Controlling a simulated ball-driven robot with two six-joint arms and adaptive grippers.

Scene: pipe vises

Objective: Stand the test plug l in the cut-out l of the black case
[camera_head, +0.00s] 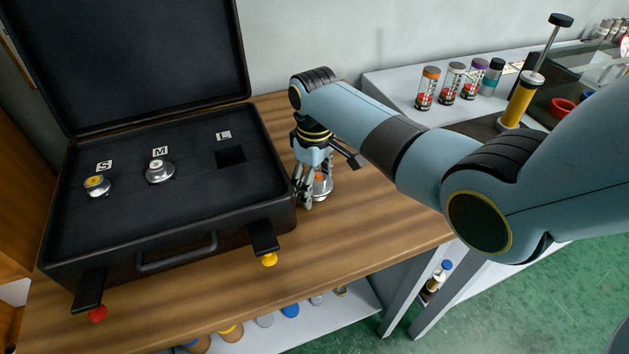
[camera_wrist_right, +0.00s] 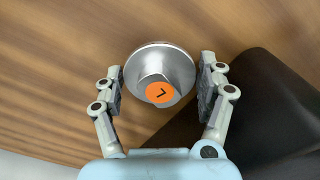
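The test plug l (camera_wrist_right: 160,72) is a silver round plug with an orange top marked L. It stands on the wooden table just right of the black case; in the head view (camera_head: 322,184) it is partly hidden by my gripper. My right gripper (camera_head: 312,192) points down around it. In the right wrist view its fingers (camera_wrist_right: 161,85) are spread on both sides of the plug, with small gaps. The black case (camera_head: 150,262) is open, with cut-out l (camera_head: 231,156) empty beside the L label. My left gripper is not in view.
The plugs S (camera_head: 97,186) and M (camera_head: 159,172) stand in the case. The raised lid (camera_head: 140,60) is behind. A grey bench at right holds several small jars (camera_head: 428,90) and a yellow pump (camera_head: 517,105). Table in front of the plug is clear.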

